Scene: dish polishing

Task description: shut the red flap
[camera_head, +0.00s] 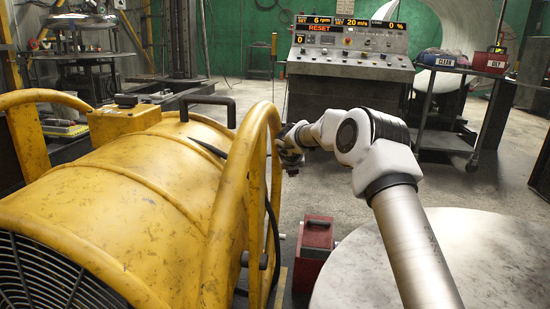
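I cannot make out a red flap for certain. A red box-like part (317,236) with a handle on top stands low beside the yellow drum machine, between it and the round pale disc. A second red box (490,61) sits on the cart at the back right. My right arm comes in from the lower right. My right gripper (289,158) is dark and small in view, close beside the yellow tube frame and above the nearer red part. Whether it touches the frame, or is open or shut, I cannot tell. My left gripper is not in view.
The large yellow drum machine (150,180) with its tube frame (228,215) fills the left. A round pale disc (440,258) takes the lower right. A control console (349,62) and a cart (445,141) stand at the back. Grey floor between is clear.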

